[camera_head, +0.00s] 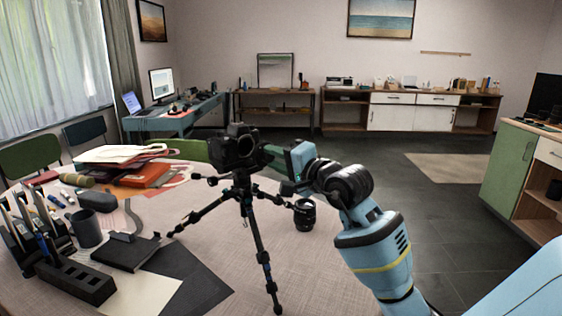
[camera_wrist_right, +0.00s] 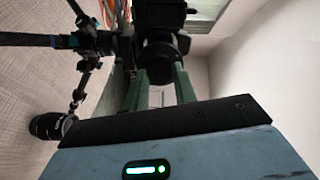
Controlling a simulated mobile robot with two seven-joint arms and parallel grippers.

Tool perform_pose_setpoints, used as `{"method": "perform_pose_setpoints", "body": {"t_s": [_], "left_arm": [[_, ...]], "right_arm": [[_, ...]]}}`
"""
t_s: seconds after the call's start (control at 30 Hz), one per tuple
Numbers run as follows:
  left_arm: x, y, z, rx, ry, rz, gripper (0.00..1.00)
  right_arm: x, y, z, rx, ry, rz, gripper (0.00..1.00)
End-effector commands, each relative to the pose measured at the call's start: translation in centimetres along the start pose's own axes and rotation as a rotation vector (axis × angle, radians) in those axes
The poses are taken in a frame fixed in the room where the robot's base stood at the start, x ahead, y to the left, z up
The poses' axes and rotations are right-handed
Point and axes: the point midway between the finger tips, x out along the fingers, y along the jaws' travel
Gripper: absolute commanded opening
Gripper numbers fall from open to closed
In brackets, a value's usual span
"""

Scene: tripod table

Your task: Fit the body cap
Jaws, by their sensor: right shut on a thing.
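A black camera (camera_head: 232,148) sits on a black tripod (camera_head: 247,200) on the table; part of it shows at the top of the right wrist view (camera_wrist_right: 162,12). My right gripper (camera_head: 268,154) reaches in from the right, close beside the camera. In the right wrist view its two green fingers (camera_wrist_right: 160,75) are shut on a dark round piece, which looks like the body cap (camera_wrist_right: 160,56). The piece is right at the camera; I cannot tell whether it touches or is seated. My left gripper is not in view.
A black lens (camera_head: 305,214) stands on the round table (camera_head: 200,235), right of the tripod; it also shows in the right wrist view (camera_wrist_right: 47,126). A black notebook (camera_head: 126,252), a mug (camera_head: 87,228), an organiser (camera_head: 75,281) and papers crowd the left. The tripod legs spread across the middle.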

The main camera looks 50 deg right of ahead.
Motion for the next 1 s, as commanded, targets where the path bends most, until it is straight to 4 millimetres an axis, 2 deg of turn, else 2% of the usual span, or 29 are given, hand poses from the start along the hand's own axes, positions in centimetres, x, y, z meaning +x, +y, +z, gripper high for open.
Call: {"method": "perform_pose_setpoints", "body": {"t_s": [0.5,1.0], "left_arm": [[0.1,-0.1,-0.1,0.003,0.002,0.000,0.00],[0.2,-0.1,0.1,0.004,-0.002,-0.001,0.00]], "right_arm": [[4.1,-0.1,0.0,0.000,0.000,-0.002,0.02],[4.8,-0.1,0.0,0.000,0.000,-0.002,0.02]]}}
